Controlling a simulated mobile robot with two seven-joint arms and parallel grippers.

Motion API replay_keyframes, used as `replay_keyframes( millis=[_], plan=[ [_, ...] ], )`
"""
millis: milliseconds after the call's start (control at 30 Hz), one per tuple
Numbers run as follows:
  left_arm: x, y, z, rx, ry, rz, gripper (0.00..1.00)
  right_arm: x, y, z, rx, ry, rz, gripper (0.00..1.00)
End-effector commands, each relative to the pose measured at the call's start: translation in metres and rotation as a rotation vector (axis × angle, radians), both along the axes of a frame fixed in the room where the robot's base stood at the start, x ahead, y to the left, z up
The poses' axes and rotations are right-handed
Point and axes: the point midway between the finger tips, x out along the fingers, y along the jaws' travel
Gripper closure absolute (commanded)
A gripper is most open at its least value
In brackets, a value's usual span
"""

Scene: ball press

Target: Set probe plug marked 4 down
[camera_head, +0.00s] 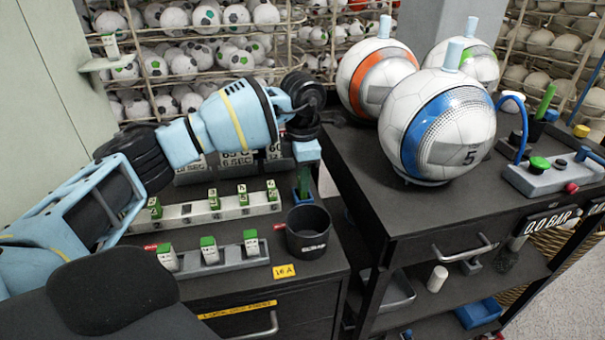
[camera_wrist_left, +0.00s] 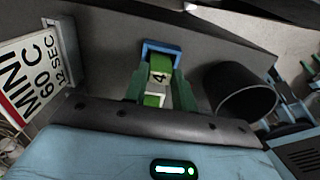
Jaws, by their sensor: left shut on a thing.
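The probe plug marked 4 (camera_wrist_left: 158,73) is green and white, its number facing the left wrist camera. My left gripper (camera_wrist_left: 160,86) is shut on it, with a green finger on each side. A blue square frame (camera_wrist_left: 147,47) surrounds the plug's far end; whether the plug rests in it or is just above, I cannot tell. In the head view my left gripper (camera_head: 304,182) points down at the right back of the left bench, beside the black cup, and the plug is not clearly seen. My right gripper is not in view.
A black cup (camera_head: 309,232) stands close to my gripper. A pale rack (camera_head: 180,218) and a grey rack (camera_head: 232,262) hold several green-topped plugs. Signs (camera_head: 236,160) stand behind. The dark cart (camera_head: 352,178) to the right carries three balls, including a blue-banded one (camera_head: 467,125).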

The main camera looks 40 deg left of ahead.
Motion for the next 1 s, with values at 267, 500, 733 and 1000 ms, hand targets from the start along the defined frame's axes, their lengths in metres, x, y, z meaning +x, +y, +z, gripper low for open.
replay_keyframes(
  millis=[267, 500, 733, 1000],
  plan=[
    [0.0, 0.0, -0.002, 0.001, 0.001, 0.0, 0.52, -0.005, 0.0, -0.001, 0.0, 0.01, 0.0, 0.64],
    [0.0, 0.0, -0.001, 0.001, 0.001, 0.0, 0.52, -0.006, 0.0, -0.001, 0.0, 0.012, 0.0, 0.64],
    [0.001, 0.0, 0.023, 0.0, -0.003, 0.0, 0.52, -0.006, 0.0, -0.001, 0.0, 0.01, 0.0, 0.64],
    [0.001, 0.0, 0.078, 0.0, -0.003, 0.0, 0.52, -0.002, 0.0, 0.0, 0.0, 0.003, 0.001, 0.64]
  ],
)
